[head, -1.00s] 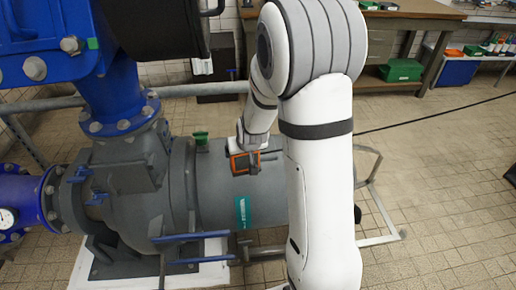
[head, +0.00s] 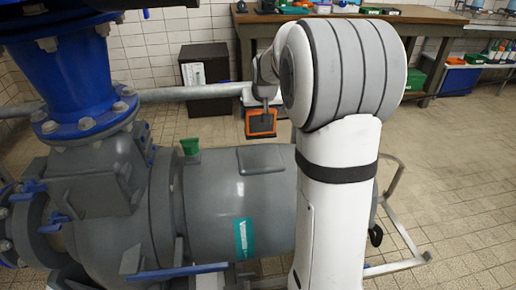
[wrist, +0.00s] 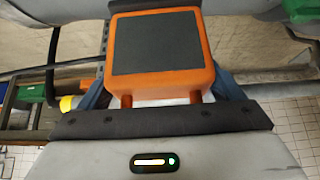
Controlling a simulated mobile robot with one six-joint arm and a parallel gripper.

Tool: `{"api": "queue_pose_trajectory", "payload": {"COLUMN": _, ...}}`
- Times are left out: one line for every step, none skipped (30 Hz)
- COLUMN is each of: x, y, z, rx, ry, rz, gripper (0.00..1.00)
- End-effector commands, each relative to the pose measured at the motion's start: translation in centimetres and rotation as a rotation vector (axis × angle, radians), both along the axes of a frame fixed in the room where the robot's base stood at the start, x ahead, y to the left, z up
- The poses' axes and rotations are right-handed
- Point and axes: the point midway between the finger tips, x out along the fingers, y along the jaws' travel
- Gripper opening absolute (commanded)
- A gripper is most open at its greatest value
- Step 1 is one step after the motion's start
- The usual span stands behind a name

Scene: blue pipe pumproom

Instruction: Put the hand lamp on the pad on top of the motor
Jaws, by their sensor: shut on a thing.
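The hand lamp (head: 261,123) is an orange block with a dark grey face. My gripper (head: 263,104) is shut on it and holds it in the air, above and behind the motor (head: 208,207) in the head view. The lamp also shows large in the wrist view (wrist: 158,45), with its orange frame close to the gripper's dark front; the fingertips are hidden there. The pad (head: 261,159) is a flat grey square on top of the motor, with nothing on it. The lamp is apart from it.
A green block-like fitting (head: 190,147) stands up on the motor left of the pad. Blue pipework (head: 80,80) rises at left. A grey rail (head: 180,94) runs behind the motor. A workbench (head: 350,22) stands at the back; the tiled floor at right is mostly open.

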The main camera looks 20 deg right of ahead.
Motion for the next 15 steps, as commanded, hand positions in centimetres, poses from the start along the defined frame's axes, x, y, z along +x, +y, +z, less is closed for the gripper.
{"api": "queue_pose_trajectory", "payload": {"x": 0.0, "y": 0.0, "z": -1.1, "rx": 0.0, "ry": 0.001, "rz": 0.0, "gripper": 0.51}}
{"api": "queue_pose_trajectory", "payload": {"x": 0.0, "y": 0.1, "z": -1.6, "rx": 0.001, "ry": 0.002, "rz": 0.001, "gripper": 0.51}}
{"api": "queue_pose_trajectory", "payload": {"x": 0.0, "y": 0.1, "z": -2.3, "rx": 0.0, "ry": 0.001, "rz": 0.002, "gripper": 0.51}}
{"api": "queue_pose_trajectory", "payload": {"x": 0.0, "y": 0.1, "z": -2.8, "rx": 0.0, "ry": 0.002, "rz": 0.002, "gripper": 0.51}}
{"api": "queue_pose_trajectory", "payload": {"x": 0.0, "y": 0.2, "z": -3.3, "rx": 0.0, "ry": 0.002, "rz": 0.004, "gripper": 0.51}}
{"api": "queue_pose_trajectory", "payload": {"x": 0.0, "y": 0.2, "z": -3.7, "rx": 0.0, "ry": 0.001, "rz": 0.004, "gripper": 0.51}}
{"api": "queue_pose_trajectory", "payload": {"x": 0.1, "y": 0.2, "z": -3.9, "rx": 0.0, "ry": 0.0, "rz": 0.004, "gripper": 0.51}}
{"api": "queue_pose_trajectory", "payload": {"x": 0.1, "y": 0.3, "z": -4.1, "rx": -0.001, "ry": -0.001, "rz": 0.004, "gripper": 0.51}}
{"api": "queue_pose_trajectory", "payload": {"x": 0.1, "y": 0.3, "z": -4.4, "rx": 0.0, "ry": 0.0, "rz": 0.006, "gripper": 0.51}}
{"api": "queue_pose_trajectory", "payload": {"x": 0.1, "y": 0.3, "z": -4.7, "rx": 0.0, "ry": 0.0, "rz": 0.006, "gripper": 0.51}}
{"api": "queue_pose_trajectory", "payload": {"x": 0.1, "y": 0.3, "z": -5.1, "rx": 0.0, "ry": 0.001, "rz": 0.006, "gripper": 0.51}}
{"api": "queue_pose_trajectory", "payload": {"x": 0.1, "y": 0.3, "z": -5.8, "rx": 0.0, "ry": 0.001, "rz": 0.007, "gripper": 0.51}}
{"api": "queue_pose_trajectory", "payload": {"x": 0.1, "y": 0.4, "z": -6.3, "rx": 0.0, "ry": 0.001, "rz": 0.007, "gripper": 0.51}}
{"api": "queue_pose_trajectory", "payload": {"x": 0.0, "y": 0.4, "z": -6.9, "rx": 0.0, "ry": 0.002, "rz": 0.007, "gripper": 0.51}}
{"api": "queue_pose_trajectory", "payload": {"x": 0.1, "y": 0.4, "z": -7.6, "rx": 0.001, "ry": 0.002, "rz": 0.007, "gripper": 0.51}}
